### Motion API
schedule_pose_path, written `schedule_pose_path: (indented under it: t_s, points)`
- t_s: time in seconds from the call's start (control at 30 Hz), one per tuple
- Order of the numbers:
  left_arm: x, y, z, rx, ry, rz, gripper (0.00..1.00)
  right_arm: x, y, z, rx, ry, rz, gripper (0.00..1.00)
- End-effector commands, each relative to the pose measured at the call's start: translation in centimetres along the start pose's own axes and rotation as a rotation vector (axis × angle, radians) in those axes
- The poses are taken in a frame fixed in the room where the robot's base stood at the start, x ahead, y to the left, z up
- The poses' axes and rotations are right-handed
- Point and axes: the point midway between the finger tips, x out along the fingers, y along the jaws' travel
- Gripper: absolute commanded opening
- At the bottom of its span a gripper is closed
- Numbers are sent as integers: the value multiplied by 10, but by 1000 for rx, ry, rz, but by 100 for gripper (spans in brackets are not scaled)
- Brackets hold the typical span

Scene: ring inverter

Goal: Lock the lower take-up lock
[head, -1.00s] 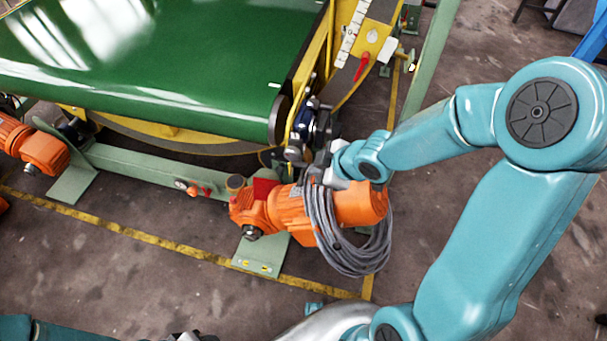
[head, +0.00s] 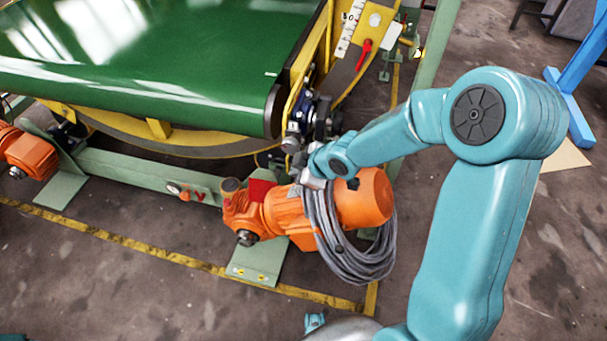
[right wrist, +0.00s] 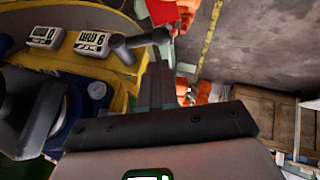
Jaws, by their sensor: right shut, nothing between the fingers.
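My left gripper is out of view.
The orange motor (head: 365,198) with a grey cable coil (head: 345,250) sits just below my right gripper. The green belt (head: 150,70) fills the upper left. A red lever (head: 364,50) is on the yellow ring frame.

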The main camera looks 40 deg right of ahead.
Motion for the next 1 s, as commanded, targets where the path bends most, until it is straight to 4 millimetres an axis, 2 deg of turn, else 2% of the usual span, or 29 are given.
schedule_pose_path:
  t_s: [0.23,0.67,1.0]
  points:
    - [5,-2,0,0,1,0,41,13,1,14,2,0,2,0]
    - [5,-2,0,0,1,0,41,14,2,16,0,0,4,0]
    - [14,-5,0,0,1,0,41,14,8,26,-24,1,40,0]
